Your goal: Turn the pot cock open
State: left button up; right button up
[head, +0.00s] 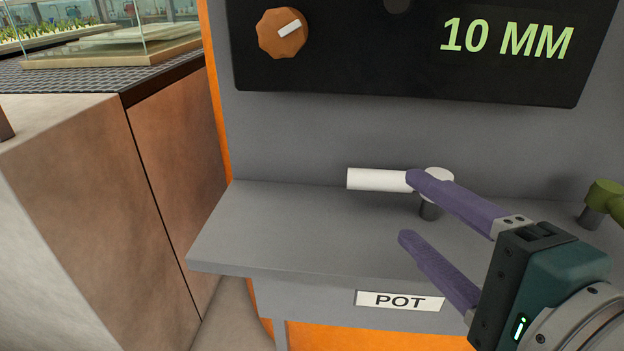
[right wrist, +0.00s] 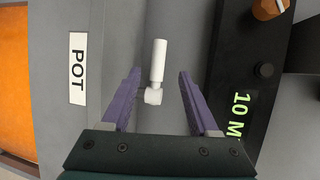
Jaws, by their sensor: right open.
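The pot cock (head: 378,180) is a white lever handle on a short dark post, above the grey ledge with the POT label (head: 400,301). Its lever points left in the head view. My right gripper (head: 404,206) has purple fingers and is open. In the head view one finger overlaps the lever near its hub, and the other is on the near side. In the right wrist view the white cock (right wrist: 158,68) lies between the open fingers (right wrist: 160,82), with a gap on each side. I cannot tell whether a finger touches it. My left gripper is not in view.
A green handle (head: 605,197) on a dark post stands to the right on the ledge (head: 240,225). A black panel above carries an orange knob (head: 272,35) and the reading 10 MM (head: 507,39). The ledge left of the cock is clear.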

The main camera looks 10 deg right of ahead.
aim_at(378, 185)
jog(key=shift+w+f, duration=0.3)
jog(key=shift+w, duration=0.1)
jog(key=b+x, duration=0.1)
jog(key=x, duration=0.8)
jog(key=shift+w+r+b, duration=0.1)
jog(key=shift+b, duration=0.2)
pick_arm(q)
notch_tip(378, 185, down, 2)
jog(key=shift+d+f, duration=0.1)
pick_arm(e)
grip_shut()
dwell(0.5)
